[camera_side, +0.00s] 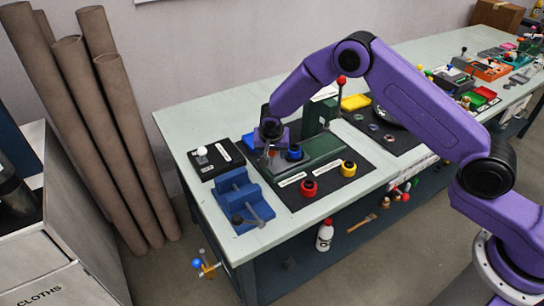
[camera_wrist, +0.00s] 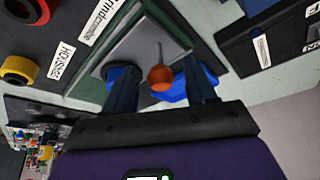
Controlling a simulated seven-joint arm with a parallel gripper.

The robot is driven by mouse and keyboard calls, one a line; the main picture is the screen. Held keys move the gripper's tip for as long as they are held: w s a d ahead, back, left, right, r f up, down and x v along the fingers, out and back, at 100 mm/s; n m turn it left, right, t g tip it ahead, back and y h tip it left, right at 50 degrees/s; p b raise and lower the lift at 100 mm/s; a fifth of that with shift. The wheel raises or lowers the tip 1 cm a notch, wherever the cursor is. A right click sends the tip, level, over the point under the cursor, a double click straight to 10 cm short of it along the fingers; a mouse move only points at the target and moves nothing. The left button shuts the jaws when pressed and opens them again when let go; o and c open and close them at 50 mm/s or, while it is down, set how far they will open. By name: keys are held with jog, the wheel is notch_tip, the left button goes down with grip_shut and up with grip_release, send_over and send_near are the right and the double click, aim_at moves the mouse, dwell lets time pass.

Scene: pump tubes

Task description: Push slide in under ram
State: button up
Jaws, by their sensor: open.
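A green press (camera_side: 315,128) with a red-knobbed lever stands on a black mat. In the wrist view, a grey plate (camera_wrist: 140,45), seemingly the slide, lies on its green base (camera_wrist: 184,30). An upright pin with an orange knob (camera_wrist: 160,77) shows there. My gripper (camera_wrist: 162,92) is open, with its fingers on either side of the knob; I cannot tell whether they touch it. In the side view, my gripper (camera_side: 266,152) is low over the left end of the press base. A blue part (camera_side: 294,152) sits just right of it; the ram is hard to make out.
A blue fixture (camera_side: 240,200) and a black box with a white knob (camera_side: 202,155) stand left. Colored trays and parts lie right. The bench's back-left corner is clear.

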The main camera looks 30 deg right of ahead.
jog(key=shift+x, duration=1.7)
grip_shut()
jog(key=d, duration=1.3)
jog(key=shift+s+d, duration=0.1)
jog(key=shift+d, duration=0.2)
grip_release()
jog(key=shift+a, duration=0.1)
